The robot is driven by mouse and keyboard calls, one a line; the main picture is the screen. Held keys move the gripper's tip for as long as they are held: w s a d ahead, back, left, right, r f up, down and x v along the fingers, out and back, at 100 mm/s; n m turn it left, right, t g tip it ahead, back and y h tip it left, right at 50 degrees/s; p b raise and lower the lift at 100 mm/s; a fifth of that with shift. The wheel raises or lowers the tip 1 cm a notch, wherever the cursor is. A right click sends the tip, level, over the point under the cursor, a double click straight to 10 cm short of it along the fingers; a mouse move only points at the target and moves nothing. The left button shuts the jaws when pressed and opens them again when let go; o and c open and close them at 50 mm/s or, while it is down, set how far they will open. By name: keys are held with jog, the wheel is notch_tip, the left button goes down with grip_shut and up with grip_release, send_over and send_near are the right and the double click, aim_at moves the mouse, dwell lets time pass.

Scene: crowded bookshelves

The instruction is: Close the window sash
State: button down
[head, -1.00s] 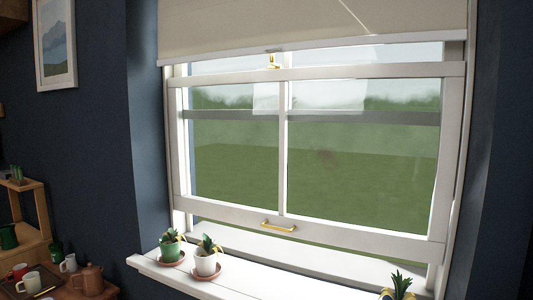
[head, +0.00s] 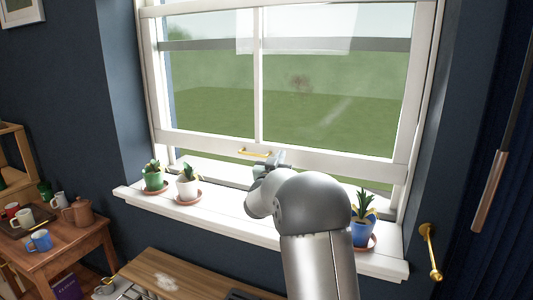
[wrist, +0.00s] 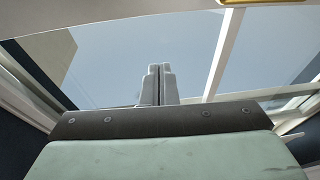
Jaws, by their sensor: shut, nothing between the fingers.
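The white window sash (head: 330,161) is partly raised in the head view. A strip of green outdoors shows between its bottom rail and the white sill (head: 225,205). A brass handle (head: 254,152) sits on the bottom rail; part of it shows at the top edge of the wrist view (wrist: 265,2). My gripper (head: 280,160) is just right of and below the handle in the head view, close to the bottom rail; contact cannot be told. In the wrist view my gripper (wrist: 154,69) has its fingers together, empty, pointing up towards the glass.
On the sill stand a green plant pot (head: 154,181) and a white one (head: 188,187) at left, and a blue one (head: 361,232) at right. A wooden table with mugs (head: 60,255) is at lower left. A brass wall bracket (head: 432,252) is at right.

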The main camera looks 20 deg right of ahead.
jog(key=d+m+h, duration=0.1)
jog(key=h, duration=0.1)
notch_tip(320, 180, up, 4)
jog(key=p, duration=0.3)
send_over(293, 157)
jog(key=s+a, duration=0.2)
jog(key=shift+d+f, duration=0.1)
jog(key=shift+f, duration=0.05)
jog(key=f, duration=0.1)
jog(key=f+p, duration=0.1)
jog(key=f, duration=0.1)
jog(key=shift+w+d, duration=0.15)
jog(key=shift+w, duration=0.05)
jog(key=shift+f, duration=0.55)
notch_tip(293, 157, down, 5)
jog(key=b, duration=0.4)
jog(key=shift+f+b, duration=0.15)
jog(key=shift+b, duration=0.15)
jog(key=shift+r, duration=0.2)
